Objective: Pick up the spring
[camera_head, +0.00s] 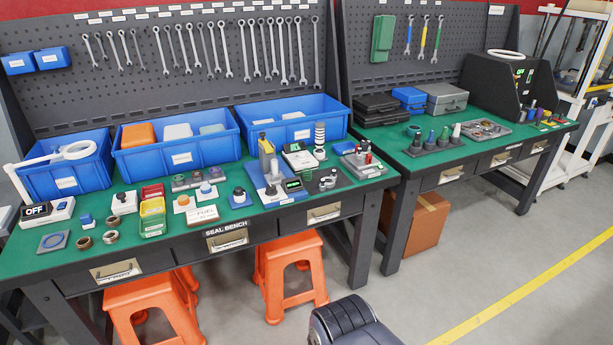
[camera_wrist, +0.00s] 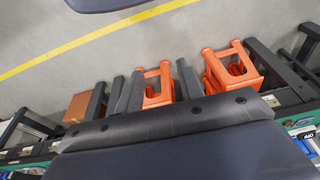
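I cannot make out the spring with certainty. An upright white-and-black banded piece (camera_head: 320,141) near the right end of the left bench looks coil-like, but it is too small to confirm. My gripper (camera_wrist: 158,86) shows in the wrist view with two dark fingers apart and nothing seen between them. It faces the floor and orange stools in front of the bench, away from the parts on the top. In the head view, a dark ribbed part of my own shows at the bottom edge, and the fingers cannot be made out there.
The green-topped left bench (camera_head: 75,263) holds blue bins (camera_head: 180,158), rings (camera_head: 84,243), a yellow-and-red container (camera_head: 152,217) and a blue-based press-like device (camera_head: 266,160). Orange stools (camera_head: 288,272) stand below. The right bench (camera_head: 395,150) holds cases and tools.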

